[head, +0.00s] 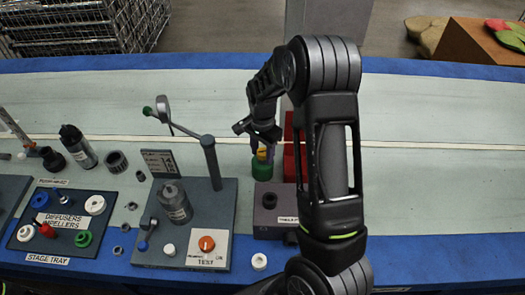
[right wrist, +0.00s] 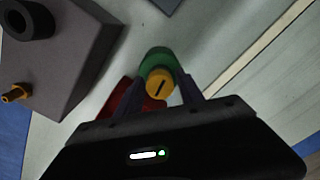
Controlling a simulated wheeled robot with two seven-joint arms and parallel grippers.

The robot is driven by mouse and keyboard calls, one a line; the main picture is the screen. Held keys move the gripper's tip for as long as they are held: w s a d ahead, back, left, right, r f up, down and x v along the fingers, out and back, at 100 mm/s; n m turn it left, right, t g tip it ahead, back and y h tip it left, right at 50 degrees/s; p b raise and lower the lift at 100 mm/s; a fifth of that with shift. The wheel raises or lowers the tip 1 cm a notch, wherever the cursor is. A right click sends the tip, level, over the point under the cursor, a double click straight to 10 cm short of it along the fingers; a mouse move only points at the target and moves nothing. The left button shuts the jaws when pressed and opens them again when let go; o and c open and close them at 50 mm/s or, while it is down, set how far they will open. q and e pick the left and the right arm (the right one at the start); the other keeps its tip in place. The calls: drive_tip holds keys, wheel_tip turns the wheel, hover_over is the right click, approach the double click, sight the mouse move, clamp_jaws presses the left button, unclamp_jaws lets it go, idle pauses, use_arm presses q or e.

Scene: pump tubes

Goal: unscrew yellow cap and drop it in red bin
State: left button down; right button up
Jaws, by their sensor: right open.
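The yellow cap (head: 262,154) shows just above a green round part (head: 262,170) at the grey block in the middle of the table. In the right wrist view the yellow cap (right wrist: 158,84) has a dark slot, and the green part (right wrist: 157,58) is behind it. My right gripper (head: 262,143) is open at the yellow cap, with one finger on each side in the wrist view. I cannot tell whether the fingers touch it. The red bin (head: 289,160) stands just right of the cap, partly hidden by my right arm. My left gripper is not in view.
A grey block (head: 266,215) with a dark ring (head: 269,200) stands in front of the green part. Left of it is a test stand (head: 215,255) with a post and arm. The stage tray (head: 30,258) holds several coloured parts. The table's back is mostly clear.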

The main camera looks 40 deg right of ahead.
drive_tip(key=shift+r+m, duration=0.15)
drive_tip(key=shift+m, duration=0.85)
drive_tip(key=m+p, duration=0.2)
drive_tip(key=m, duration=0.1)
drive_tip(key=shift+m, duration=0.3)
drive_tip(key=shift+r+m+p, duration=0.1)
drive_tip(key=shift+m+p, duration=0.6)
drive_tip(key=shift+m, duration=1)
drive_tip(key=shift+f, duration=0.2)
